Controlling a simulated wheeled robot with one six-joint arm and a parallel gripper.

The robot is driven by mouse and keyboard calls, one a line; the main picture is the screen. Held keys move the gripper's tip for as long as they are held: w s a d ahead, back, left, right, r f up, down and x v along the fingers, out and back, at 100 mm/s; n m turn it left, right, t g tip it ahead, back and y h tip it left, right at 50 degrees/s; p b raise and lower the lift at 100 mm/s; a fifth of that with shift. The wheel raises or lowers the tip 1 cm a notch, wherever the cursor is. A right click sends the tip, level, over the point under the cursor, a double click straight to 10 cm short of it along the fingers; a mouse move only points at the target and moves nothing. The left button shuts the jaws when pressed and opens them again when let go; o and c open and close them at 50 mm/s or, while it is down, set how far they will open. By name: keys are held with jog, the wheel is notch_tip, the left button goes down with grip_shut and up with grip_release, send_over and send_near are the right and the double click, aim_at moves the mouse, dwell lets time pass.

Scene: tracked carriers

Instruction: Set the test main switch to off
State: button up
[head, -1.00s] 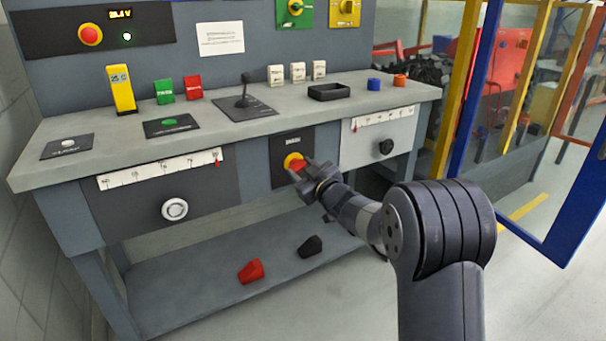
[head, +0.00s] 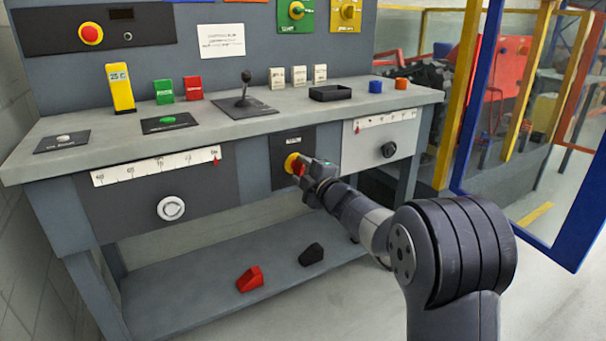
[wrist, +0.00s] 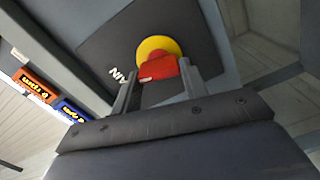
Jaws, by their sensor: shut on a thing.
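The main switch is a red handle (wrist: 158,68) on a yellow disc (wrist: 153,46). It sits on a dark panel (wrist: 105,45) whose visible lettering ends in "AIN". In the head view the yellow disc (head: 290,161) shows at the bench front, partly hidden by my gripper (head: 304,169). In the wrist view the two fingers of my gripper (wrist: 158,82) stand on either side of the red handle and are shut on it. The handle lies crosswise between the fingers in that view. The display (head: 121,14) and the small lamp (head: 128,36) at the upper left are dark.
The bench top (head: 60,165) carries a joystick (head: 245,88), a yellow meter (head: 120,88) and a black tray (head: 330,93). A red wedge (head: 250,279) and a black wedge (head: 311,254) lie on the lower shelf. A blue-framed door (head: 462,110) stands at right.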

jog(key=shift+f+n, duration=0.1)
jog(key=shift+n, duration=1.2)
jog(key=o, duration=1)
jog(key=shift+s, duration=0.1)
jog(key=p+v, duration=0.2)
jog(key=v, duration=0.8)
jog(key=shift+s+d, duration=0.25)
jog(key=shift+s, duration=0.05)
